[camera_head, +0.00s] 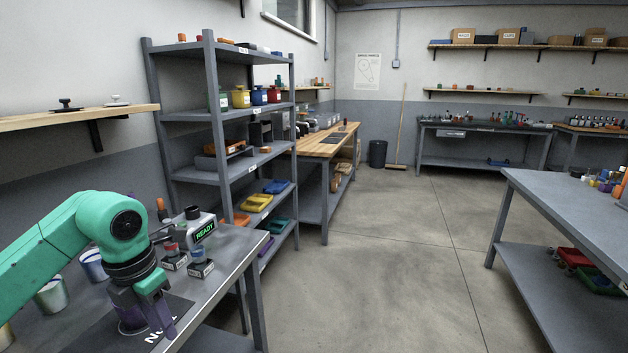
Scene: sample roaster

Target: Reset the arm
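My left arm is green and comes in from the left over the near grey bench (232,262). My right gripper is not in view.
Behind the gripper stand a device with a green READY display (204,231) and two small boxes with knobs (173,259) (200,266). Cans (93,264) (51,295) stand left. A shelf rack (213,110) rises behind. The middle floor is clear.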

